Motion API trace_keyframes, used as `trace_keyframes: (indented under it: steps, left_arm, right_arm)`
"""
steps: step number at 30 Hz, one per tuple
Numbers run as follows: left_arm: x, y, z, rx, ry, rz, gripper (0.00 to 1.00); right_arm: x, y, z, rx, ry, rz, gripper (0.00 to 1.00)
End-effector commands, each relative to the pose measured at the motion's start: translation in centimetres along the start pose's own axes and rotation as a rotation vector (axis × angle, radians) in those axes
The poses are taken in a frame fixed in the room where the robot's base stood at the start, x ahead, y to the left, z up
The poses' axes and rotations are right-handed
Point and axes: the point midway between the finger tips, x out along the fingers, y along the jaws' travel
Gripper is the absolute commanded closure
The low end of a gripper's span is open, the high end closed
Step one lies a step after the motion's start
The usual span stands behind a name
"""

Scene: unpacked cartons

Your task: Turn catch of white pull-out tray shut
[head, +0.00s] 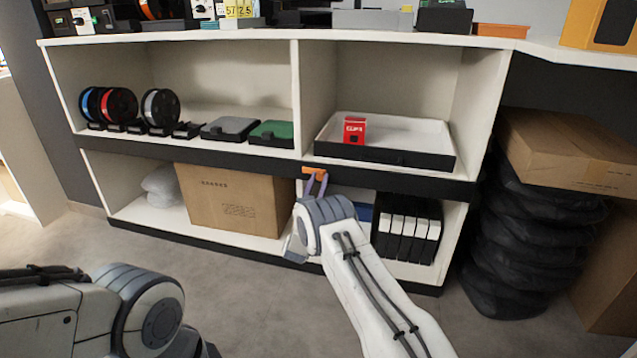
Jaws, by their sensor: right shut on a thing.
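The white pull-out tray (400,131) with a dark front sits in the upper right compartment of the shelf. The orange catch (314,171) is on the dark rail just below the tray's left front corner. My right gripper (315,181) reaches up to it from below and is shut on it; the fingers hide part of the catch. How far the catch is turned is too small to tell. My left arm shows at the lower left, but its gripper is out of view.
A small red box (354,130) stands in the tray. A cardboard carton (232,203) and black binders (408,232) stand in the lower compartments, either side of my right arm. Black stacked tyre-like rolls (530,240) stand at the right. The floor in front is clear.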

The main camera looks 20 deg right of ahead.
Motion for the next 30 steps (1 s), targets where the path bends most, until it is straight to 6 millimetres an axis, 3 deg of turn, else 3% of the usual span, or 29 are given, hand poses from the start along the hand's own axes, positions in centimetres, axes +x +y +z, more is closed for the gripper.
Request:
trace_keyframes:
  steps: [8,30]
  left_arm:
    - [0.8,-0.1,0.0,0.0,0.0,0.0,1.0]
    - [2.3,-0.2,0.1,0.0,0.0,0.0,1.0]
  right_arm:
    - [-0.2,-0.2,0.2,0.144,-0.001,0.06,1.0]
    - [-0.1,-0.7,-0.1,0.786,-0.003,0.326,1.0]
